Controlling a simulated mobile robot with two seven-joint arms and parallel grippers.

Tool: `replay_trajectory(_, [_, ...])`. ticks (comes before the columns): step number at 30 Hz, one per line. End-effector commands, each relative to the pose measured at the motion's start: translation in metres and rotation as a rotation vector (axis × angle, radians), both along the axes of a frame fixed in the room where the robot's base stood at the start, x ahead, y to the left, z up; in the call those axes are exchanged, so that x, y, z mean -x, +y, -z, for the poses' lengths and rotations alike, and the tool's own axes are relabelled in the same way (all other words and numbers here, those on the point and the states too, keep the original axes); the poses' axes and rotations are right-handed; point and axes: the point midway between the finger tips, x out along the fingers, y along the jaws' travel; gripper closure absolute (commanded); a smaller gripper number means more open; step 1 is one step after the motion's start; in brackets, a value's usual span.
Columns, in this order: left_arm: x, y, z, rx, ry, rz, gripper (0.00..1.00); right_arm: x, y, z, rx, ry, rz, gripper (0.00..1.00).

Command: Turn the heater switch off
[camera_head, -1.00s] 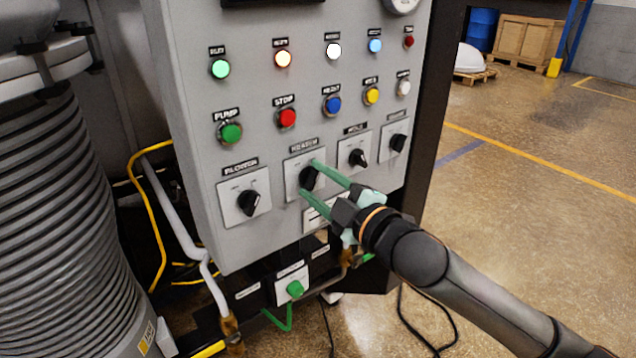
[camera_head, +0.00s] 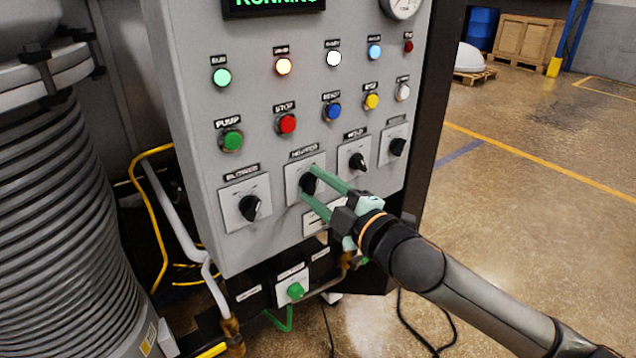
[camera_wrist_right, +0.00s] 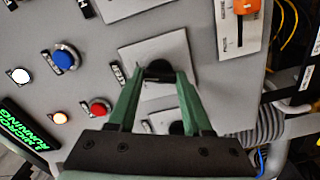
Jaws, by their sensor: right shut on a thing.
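The heater switch (camera_head: 309,184) is a black rotary knob on a pale square plate in the lower row of the grey control panel (camera_head: 262,110). It also shows in the right wrist view (camera_wrist_right: 158,70), partly hidden by my fingers. My right gripper (camera_head: 307,182) comes in from the lower right with its green fingers on either side of the knob. It is shut on the knob; the wrist view shows the fingertips (camera_wrist_right: 158,78) at it. The knob's exact pointer angle is hidden. My left gripper is not in view.
The blower knob (camera_head: 249,207) is left of the heater switch, and another black knob (camera_head: 357,161) is close on its right. Lit buttons, including a red stop button (camera_head: 287,123), sit above. A ribbed cylinder (camera_head: 55,200) stands at left. Open floor lies right.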

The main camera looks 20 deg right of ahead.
Motion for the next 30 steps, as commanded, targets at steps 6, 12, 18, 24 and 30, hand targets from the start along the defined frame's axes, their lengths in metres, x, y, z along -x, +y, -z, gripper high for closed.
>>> replay_trajectory(6, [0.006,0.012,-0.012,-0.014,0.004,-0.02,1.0,0.0,0.0,-0.003,0.175,-0.057,0.001,1.0])
replay_trajectory(12, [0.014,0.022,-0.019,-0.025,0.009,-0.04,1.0,0.0,0.0,-0.002,0.353,-0.123,0.0,1.0])
replay_trajectory(18, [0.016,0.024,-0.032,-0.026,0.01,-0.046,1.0,0.0,0.0,-0.002,0.527,-0.187,0.0,1.0])
replay_trajectory(24, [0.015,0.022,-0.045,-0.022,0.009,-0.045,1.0,0.0,0.0,-0.001,0.676,-0.242,-0.001,1.0])
replay_trajectory(30, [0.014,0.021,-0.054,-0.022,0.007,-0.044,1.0,0.0,0.0,0.0,0.785,-0.282,-0.001,1.0])
